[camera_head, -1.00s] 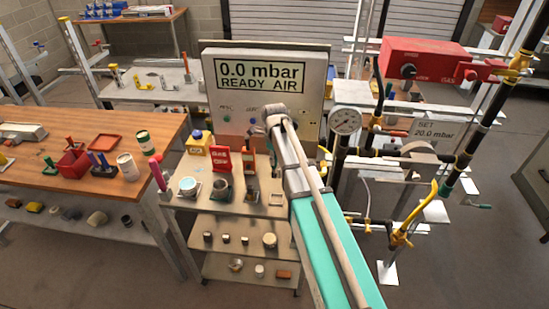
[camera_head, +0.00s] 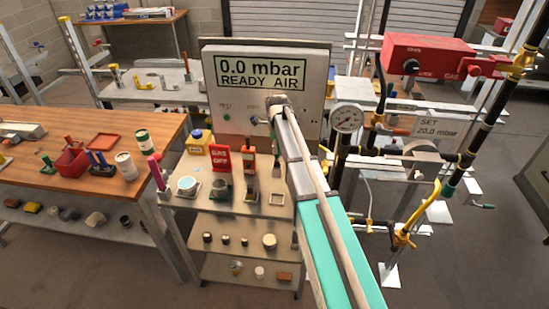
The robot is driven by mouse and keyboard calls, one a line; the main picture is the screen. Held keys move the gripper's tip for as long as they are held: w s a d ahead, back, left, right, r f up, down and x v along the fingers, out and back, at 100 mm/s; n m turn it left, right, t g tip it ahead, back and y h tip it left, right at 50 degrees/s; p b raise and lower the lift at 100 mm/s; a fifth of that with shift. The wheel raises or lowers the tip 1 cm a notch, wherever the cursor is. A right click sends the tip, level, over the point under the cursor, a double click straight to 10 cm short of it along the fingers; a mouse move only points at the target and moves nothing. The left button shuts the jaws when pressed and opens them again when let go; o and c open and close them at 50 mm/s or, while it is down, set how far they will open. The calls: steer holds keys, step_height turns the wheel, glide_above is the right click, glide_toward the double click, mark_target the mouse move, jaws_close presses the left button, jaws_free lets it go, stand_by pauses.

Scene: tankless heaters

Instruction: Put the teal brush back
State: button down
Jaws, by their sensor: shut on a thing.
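My arm reaches in from the bottom right of the head view, and its wrist end is in front of the panel of the grey display cabinet (camera_head: 225,100). The fingers of my gripper cannot be made out behind and beside the arm, nor can what they hold. I cannot pick out the teal brush with certainty. Slim upright items stand in holders on the cart top (camera_head: 225,205) just left of my arm.
A wooden bench (camera_head: 60,196) is on the left. Pipework with a gauge (camera_head: 347,117) and a red box (camera_head: 425,57) stands close right of my arm.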

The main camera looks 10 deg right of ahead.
mark_target(277, 156)
steer(key=shift+f, duration=0.1)
step_height(277, 156, down, 4)
steer(key=b, duration=0.4)
steer(key=shift+f+b, duration=0.25)
steer(key=shift+b, duration=0.15)
steer(key=shift+f, duration=0.15)
steer(key=shift+c, duration=1.8)
jaws_free()
steer(key=shift+r, duration=0.2)
step_height(277, 156, up, 12)
steer(key=p, duration=1.2)
